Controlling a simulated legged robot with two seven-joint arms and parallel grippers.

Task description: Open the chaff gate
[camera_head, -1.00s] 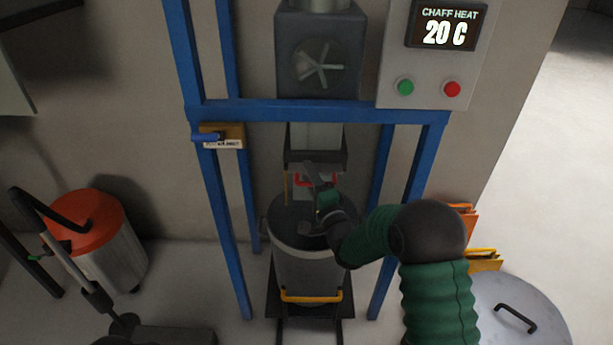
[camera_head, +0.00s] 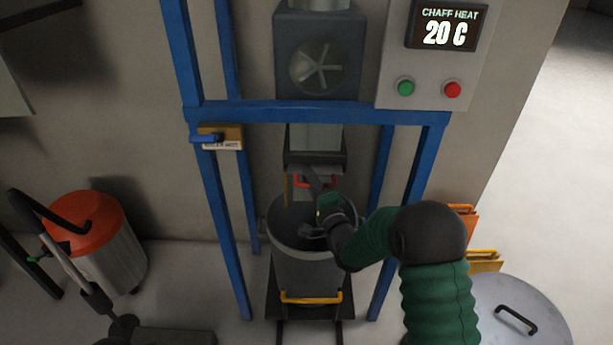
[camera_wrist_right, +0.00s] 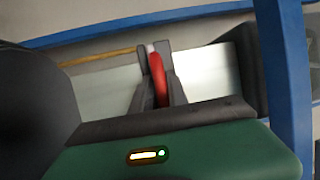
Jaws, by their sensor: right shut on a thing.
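The chaff gate's red handle (camera_head: 330,182) is under the dark outlet box (camera_head: 320,157), above the bucket (camera_head: 305,268). My right gripper (camera_head: 313,178) is at this handle and hides part of it. In the right wrist view, the dark fingers (camera_wrist_right: 158,84) are shut around the red handle (camera_wrist_right: 157,72), one on each side. A pale metal face (camera_wrist_right: 207,72) lies behind the handle. I cannot tell how far the gate is open. My left gripper does not show in these views.
A blue frame (camera_head: 300,111) surrounds the outlet and bucket. A control box (camera_head: 430,75) reads CHAFF HEAT 20 C. A red-topped canister (camera_head: 115,255) stands left; a round metal lid (camera_head: 530,290) lies right.

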